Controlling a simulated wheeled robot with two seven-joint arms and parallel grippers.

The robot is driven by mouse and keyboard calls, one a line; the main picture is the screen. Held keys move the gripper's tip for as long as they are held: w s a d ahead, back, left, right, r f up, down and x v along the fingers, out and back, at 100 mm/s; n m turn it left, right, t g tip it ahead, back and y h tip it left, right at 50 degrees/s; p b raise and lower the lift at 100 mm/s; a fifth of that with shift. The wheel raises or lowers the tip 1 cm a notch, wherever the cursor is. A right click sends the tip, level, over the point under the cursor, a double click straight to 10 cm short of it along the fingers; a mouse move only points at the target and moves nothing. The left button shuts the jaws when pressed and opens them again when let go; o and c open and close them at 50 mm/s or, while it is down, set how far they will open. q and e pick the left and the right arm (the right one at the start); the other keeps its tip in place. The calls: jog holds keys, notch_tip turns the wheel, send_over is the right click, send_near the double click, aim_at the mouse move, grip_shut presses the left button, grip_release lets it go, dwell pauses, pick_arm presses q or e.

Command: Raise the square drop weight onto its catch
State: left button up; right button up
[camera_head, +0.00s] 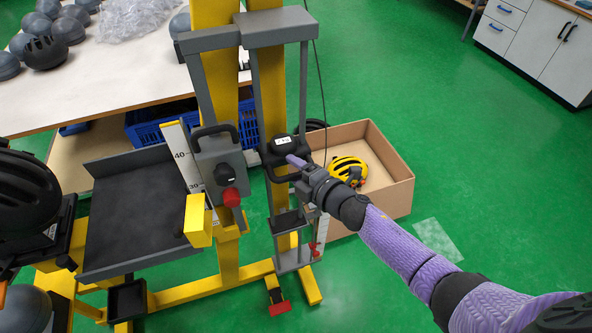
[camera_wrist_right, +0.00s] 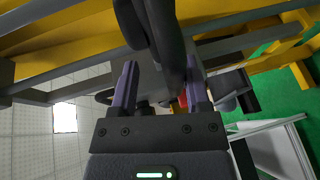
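The drop tower (camera_head: 228,95) has yellow posts and grey rails. On its right rails is a black block with a white label and a dark handle (camera_head: 284,149); I cannot tell for sure that it is the square drop weight. A grey squarish box (camera_head: 220,160) with a black handle, black knob and red knob is on the left post. My right gripper (camera_head: 294,163) is at the black block's front. In the right wrist view, its purple fingers (camera_wrist_right: 160,88) are apart, with a black handle loop (camera_wrist_right: 152,35) close by; contact is unclear. My left gripper is not in view.
A cardboard box (camera_head: 393,190) with a yellow helmet stands behind my right arm. A dark tray platform (camera_head: 135,215) and a black helmet (camera_head: 28,195) are at the left. A table (camera_head: 110,75) with helmets is behind. Green floor is free at the right.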

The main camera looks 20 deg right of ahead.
jog(key=shift+s, duration=0.1)
dwell(0.3)
jog(key=shift+s+d, duration=0.1)
jog(key=shift+s, duration=0.15)
jog(key=p+v, duration=0.1)
jog(key=v, duration=0.8)
jog(key=shift+p, duration=0.3)
jog(key=shift+s+d, duration=0.1)
jog(key=shift+s, duration=0.05)
